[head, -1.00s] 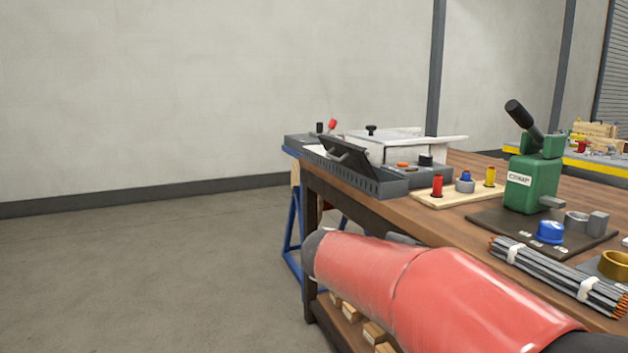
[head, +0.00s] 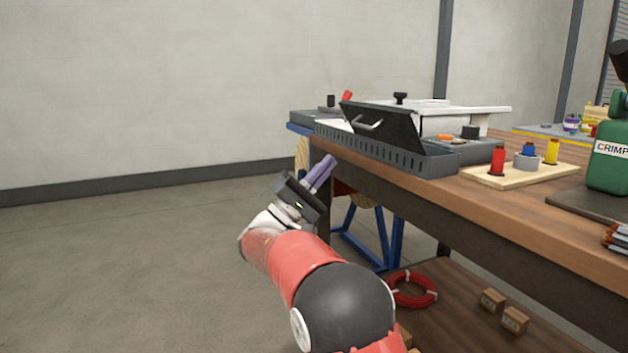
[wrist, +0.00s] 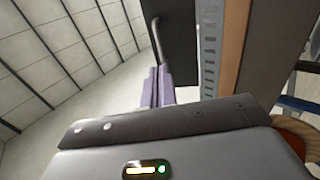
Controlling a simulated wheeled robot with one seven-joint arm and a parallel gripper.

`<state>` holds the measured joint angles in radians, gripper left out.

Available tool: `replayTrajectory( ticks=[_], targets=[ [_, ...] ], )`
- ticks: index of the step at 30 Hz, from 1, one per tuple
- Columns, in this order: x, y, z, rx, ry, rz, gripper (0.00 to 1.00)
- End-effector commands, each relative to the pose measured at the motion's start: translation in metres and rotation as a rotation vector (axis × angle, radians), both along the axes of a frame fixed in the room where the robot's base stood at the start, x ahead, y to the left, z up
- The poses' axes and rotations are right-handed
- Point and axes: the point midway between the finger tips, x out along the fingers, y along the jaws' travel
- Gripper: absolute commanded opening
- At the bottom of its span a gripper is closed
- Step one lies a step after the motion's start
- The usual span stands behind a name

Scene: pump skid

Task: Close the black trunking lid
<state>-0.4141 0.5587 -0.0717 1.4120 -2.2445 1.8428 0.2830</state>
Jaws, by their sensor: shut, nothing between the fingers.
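The black trunking lid (head: 383,125) stands raised and tilted open on the grey slotted trunking (head: 400,152) at the bench's left end. A pale bar handle (head: 368,123) is on its face. In the wrist view the dark lid (wrist: 186,40) is ahead, with its handle (wrist: 156,38) at its left edge. My gripper (head: 325,165) has purple fingers, shut and empty, below and left of the lid in the head view. In the wrist view the fingertips (wrist: 157,75) point towards the handle and appear just short of it; contact cannot be told.
The wooden bench (head: 500,205) runs to the right. A pegged board (head: 520,174) and the green crimp tool (head: 608,160) stand on it. A white-topped unit (head: 455,115) is behind the trunking. The floor at left is clear.

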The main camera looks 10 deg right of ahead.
Motion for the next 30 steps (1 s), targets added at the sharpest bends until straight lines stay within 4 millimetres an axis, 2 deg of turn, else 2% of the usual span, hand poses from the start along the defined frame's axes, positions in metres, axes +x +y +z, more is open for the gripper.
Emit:
replayTrajectory(
  ticks=[1,6,12,30],
  targets=[
    [0.002,-0.01,0.009,0.002,-0.002,-0.004,0.0],
    [0.01,-0.033,0.032,0.002,-0.002,-0.004,0.0],
    [0.017,-0.051,0.05,0.001,0.0,-0.002,0.0],
    [0.019,-0.058,0.058,0.006,0.003,-0.001,0.0]
  ],
)
